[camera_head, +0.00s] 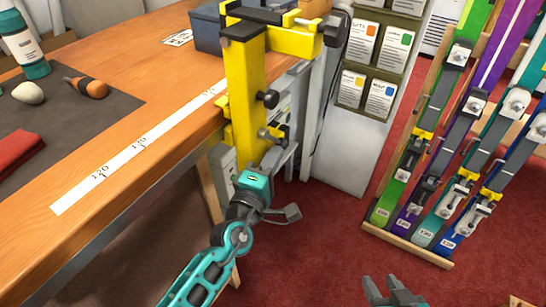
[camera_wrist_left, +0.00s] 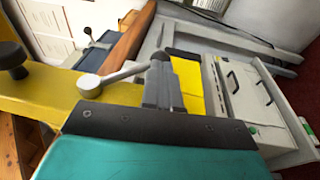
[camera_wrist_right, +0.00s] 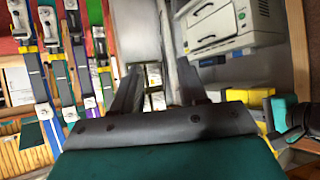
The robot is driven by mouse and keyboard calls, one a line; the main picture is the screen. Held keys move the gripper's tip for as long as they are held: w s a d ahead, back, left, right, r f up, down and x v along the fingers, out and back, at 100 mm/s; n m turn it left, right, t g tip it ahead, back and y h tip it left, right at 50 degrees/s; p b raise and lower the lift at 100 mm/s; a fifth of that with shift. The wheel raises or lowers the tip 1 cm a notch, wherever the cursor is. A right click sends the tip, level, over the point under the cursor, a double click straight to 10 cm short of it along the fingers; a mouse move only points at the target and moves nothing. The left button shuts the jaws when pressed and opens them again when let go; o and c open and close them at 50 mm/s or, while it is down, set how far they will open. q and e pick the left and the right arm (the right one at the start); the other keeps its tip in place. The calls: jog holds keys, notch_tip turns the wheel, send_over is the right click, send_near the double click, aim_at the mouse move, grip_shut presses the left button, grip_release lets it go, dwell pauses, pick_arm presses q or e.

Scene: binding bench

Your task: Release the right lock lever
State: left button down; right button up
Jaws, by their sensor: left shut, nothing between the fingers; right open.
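A yellow ski vise (camera_head: 245,75) stands clamped at the bench's edge in the head view. A grey lever with a round knob (camera_head: 266,133) sits low on its post, below a black knob (camera_head: 268,99). In the left wrist view the lever's pale ball end (camera_wrist_left: 90,85) and thin arm lie just left of my left gripper (camera_wrist_left: 160,68). Its fingers are shut and empty, near the lever's far end; I cannot tell whether they touch it. My right gripper (camera_head: 393,290) is open and empty, low over the floor; its spread fingers show in the right wrist view (camera_wrist_right: 158,82).
The wooden bench (camera_head: 165,105) holds a blue box (camera_head: 207,30), a bottle (camera_head: 24,45) and a grey mat (camera_head: 70,112). A rack of several skis (camera_head: 395,232) stands at right. Red carpet (camera_head: 325,245) is open between it and the bench.

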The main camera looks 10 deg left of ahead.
pick_arm(q)
jog(key=b, duration=0.2)
jog(key=w+t+b, duration=0.1)
jog(key=b, duration=0.1)
jog(key=shift+d+r, duration=0.15)
pick_arm(e)
jog(key=shift+w+a+f, duration=0.2)
jog(key=shift+a+f, duration=0.1)
jog(key=shift+f, duration=0.2)
jog(key=shift+w+a+f, duration=0.2)
jog(key=shift+a+f, duration=0.1)
jog(key=shift+f, duration=0.15)
pick_arm(q)
jog(key=shift+s, duration=0.1)
